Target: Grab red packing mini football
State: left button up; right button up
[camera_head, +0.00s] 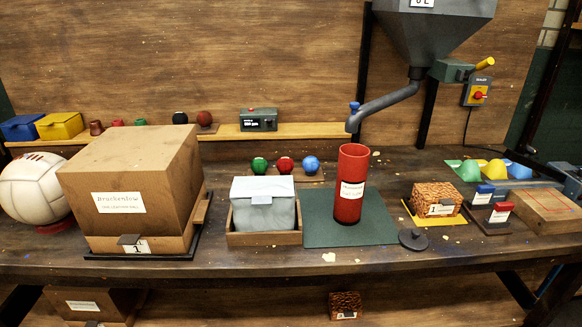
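A small shiny red ball (285,165) sits between a green ball (260,165) and a blue ball (311,164) on a wooden holder (313,178) at the middle of the table. It looks like the red mini football, though its surface detail is too small to tell. Neither of my grippers is in view.
A grey bag (263,213) in a wooden tray (264,238) stands in front of the balls. A tall red cylinder (350,190) stands on a green mat (378,229) to the right, under a grey hopper's spout (386,100). A large brown box (130,180) and white ball (33,188) fill the left.

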aim_at(285, 165)
jog(key=i+l+u, duration=0.1)
jog(key=l, duration=0.2)
jog(key=i+l+u, duration=0.1)
jog(key=i+l, duration=0.15)
jog(key=i+l+u, duration=0.1)
jog(key=l, duration=0.25)
jog(key=i+l+u, duration=0.1)
jog(key=l, duration=0.25)
jog(key=i, duration=0.1)
